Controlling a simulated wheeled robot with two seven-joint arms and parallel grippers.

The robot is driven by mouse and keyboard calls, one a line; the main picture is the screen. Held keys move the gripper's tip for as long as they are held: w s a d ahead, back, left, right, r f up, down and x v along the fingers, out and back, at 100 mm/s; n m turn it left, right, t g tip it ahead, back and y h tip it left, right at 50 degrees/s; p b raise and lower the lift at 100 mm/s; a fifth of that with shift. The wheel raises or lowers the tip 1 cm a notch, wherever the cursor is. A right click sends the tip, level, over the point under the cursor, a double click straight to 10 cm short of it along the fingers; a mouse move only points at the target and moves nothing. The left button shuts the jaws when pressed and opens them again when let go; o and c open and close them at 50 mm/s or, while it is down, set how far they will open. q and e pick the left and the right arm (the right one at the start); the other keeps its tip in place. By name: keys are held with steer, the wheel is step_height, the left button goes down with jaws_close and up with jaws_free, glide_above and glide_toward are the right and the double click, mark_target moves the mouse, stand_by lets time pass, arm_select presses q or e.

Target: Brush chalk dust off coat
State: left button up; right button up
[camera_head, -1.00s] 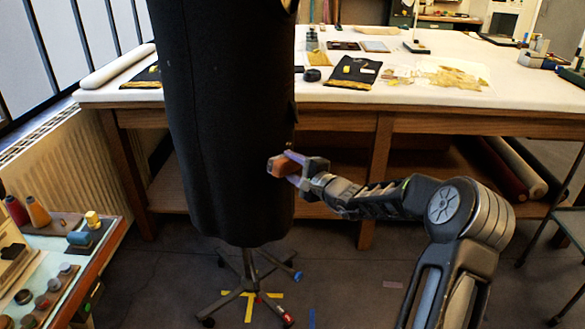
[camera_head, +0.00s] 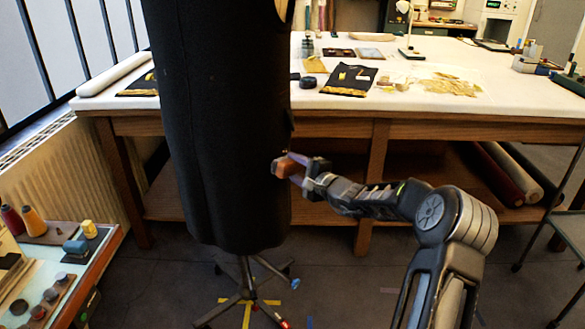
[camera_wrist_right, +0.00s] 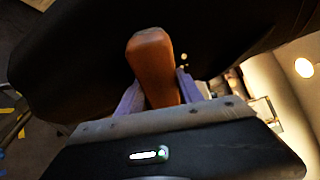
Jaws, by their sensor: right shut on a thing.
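The dark coat (camera_head: 215,130) hangs on a stand (camera_head: 246,278) with a wheeled base, and fills the left middle of the head view. My right gripper (camera_head: 288,170) is shut on a brown brush (camera_head: 281,169) at the coat's lower right edge. In the right wrist view the brush's rounded brown back (camera_wrist_right: 154,68) stands between the two purple fingers (camera_wrist_right: 157,95), with the dark coat close behind it. The bristles are hidden, so I cannot tell whether they touch the coat. No chalk marks can be made out on the coat. My left gripper is not in view.
A long table (camera_head: 420,104) with a white top stands behind, holding dark folded cloths (camera_head: 349,79) and a lamp (camera_head: 409,30). A side table (camera_head: 75,268) with thread spools (camera_head: 33,221) is at lower left. A radiator (camera_head: 70,170) stands below the window.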

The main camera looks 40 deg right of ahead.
steer(key=shift+w+d+r+p, duration=0.1)
steer(key=shift+w+d, duration=0.2)
steer(key=shift+d, duration=0.25)
steer(key=shift+w+d+f+p, duration=0.15)
steer(key=shift+w+d, duration=0.15)
steer(key=shift+d, duration=0.2)
steer(key=shift+w+d+r+p, duration=0.15)
steer(key=shift+w+d, duration=0.15)
steer(key=shift+d, duration=0.25)
steer(key=shift+b, duration=0.65)
